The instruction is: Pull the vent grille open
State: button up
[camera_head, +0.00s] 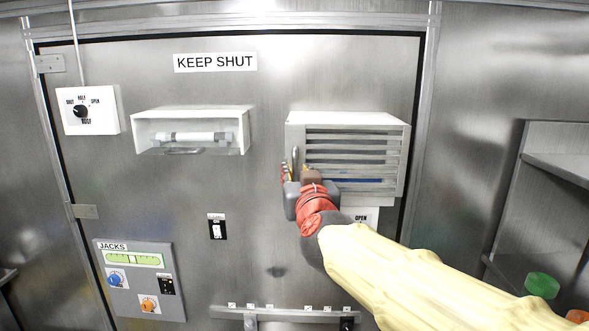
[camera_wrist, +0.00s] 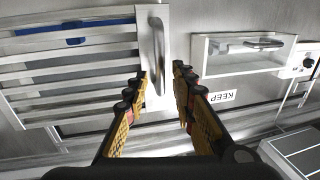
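The vent grille (camera_head: 352,160) is a white slatted box on the metal door, to the right of its middle. Its grey bar handle (camera_head: 295,158) stands upright at the grille's left edge. The slats look shut in a frame, and a blue thing shows behind them. In the wrist view, the grille (camera_wrist: 65,70) fills the left side and the handle (camera_wrist: 157,50) lies ahead of my fingers. My gripper (camera_wrist: 162,76) is open, its yellow fingers apart, with the lower end of the handle showing between the tips. Contact cannot be told. My wrist hides the grille's lower left corner.
A clear-fronted box (camera_head: 192,132) with a handle is left of the grille, under the KEEP SHUT sign (camera_head: 215,62). A dial box (camera_head: 92,110) and a JACKS panel (camera_head: 138,283) are farther left. Shelves (camera_head: 550,190) stand at the right. A rail (camera_head: 290,314) crosses below.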

aim_at(295, 168)
jog(key=shift+w+a, duration=0.2)
jog(key=shift+w, duration=0.7)
jog(key=shift+w+a, duration=0.15)
jog(key=shift+w, duration=0.7)
jog(key=shift+c, duration=0.4)
grip_shut()
